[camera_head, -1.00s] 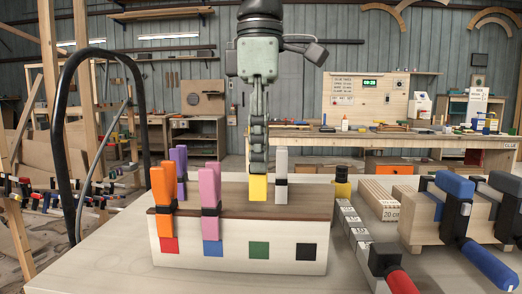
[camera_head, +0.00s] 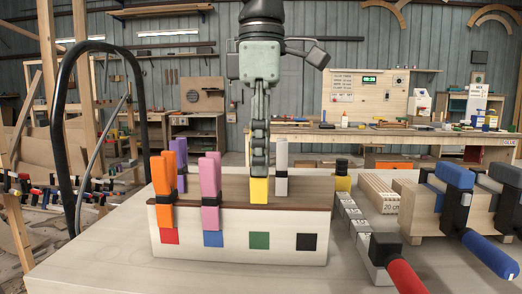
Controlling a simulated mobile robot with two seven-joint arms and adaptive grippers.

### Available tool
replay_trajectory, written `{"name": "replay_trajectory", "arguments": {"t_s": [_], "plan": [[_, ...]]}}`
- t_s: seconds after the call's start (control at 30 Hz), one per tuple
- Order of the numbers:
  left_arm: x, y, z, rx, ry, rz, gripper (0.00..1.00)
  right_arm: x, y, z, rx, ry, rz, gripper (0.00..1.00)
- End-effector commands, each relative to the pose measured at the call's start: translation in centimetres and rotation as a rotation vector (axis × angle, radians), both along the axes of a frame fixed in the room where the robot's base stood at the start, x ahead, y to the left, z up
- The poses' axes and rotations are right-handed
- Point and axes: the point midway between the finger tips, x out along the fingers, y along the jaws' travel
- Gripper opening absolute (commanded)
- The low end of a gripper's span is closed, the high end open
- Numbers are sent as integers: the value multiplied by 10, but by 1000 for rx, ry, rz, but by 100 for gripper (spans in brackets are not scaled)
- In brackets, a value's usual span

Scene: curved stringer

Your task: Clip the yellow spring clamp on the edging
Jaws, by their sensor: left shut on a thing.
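The yellow spring clamp (camera_head: 259,190) hangs below my left gripper (camera_head: 259,166), which is shut on it. The gripper hides the clamp's upper part. The dark brown edging (camera_head: 290,206) runs along the front top of the pale block (camera_head: 285,258). In the picture the clamp's lower end reaches the edging, above the green square (camera_head: 259,240); I cannot tell whether they touch. An orange clamp (camera_head: 163,190) and a pink clamp (camera_head: 210,195) sit upright on the edging above the red and blue squares. My right gripper is not in view.
A purple clamp (camera_head: 180,163) and a grey clamp (camera_head: 282,167) stand behind. To the right are a red-handled bar clamp (camera_head: 405,277), a blue-handled clamp (camera_head: 490,255) and wooden strips (camera_head: 378,193). The table (camera_head: 100,262) is clear at front left.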

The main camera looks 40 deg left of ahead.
Motion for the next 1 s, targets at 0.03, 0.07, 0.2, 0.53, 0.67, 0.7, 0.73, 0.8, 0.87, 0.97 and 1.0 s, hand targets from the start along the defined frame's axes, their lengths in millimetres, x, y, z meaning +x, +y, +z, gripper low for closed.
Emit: {"name": "replay_trajectory", "arguments": {"t_s": [0.03, 0.07, 0.2, 0.53, 0.67, 0.7, 0.73, 0.8, 0.87, 0.97, 1.0], "plan": [[0, 0, -1, 0, 0, 0, 0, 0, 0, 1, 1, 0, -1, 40], [0, 0, -1, 0, 0, 0, 0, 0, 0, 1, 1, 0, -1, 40], [0, 0, 0, 0, 0, 0, 0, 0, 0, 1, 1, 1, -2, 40], [0, 0, -1, -1, 1, 0, 0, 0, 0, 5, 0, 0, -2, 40], [0, 0, -2, 0, 0, 1, 0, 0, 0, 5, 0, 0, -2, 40], [0, 0, -2, 0, 0, 1, 0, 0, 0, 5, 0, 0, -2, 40], [0, 0, -2, 0, 0, 1, 0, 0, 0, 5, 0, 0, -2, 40], [0, 0, -2, 0, 0, 0, 0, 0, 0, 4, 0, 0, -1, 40], [0, 0, -3, 0, 0, 0, 0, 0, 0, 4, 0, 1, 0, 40], [0, 0, -5, 0, 0, 0, 0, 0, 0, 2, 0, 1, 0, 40], [0, 0, -7, 0, 0, 0, 0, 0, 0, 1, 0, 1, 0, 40]]}}
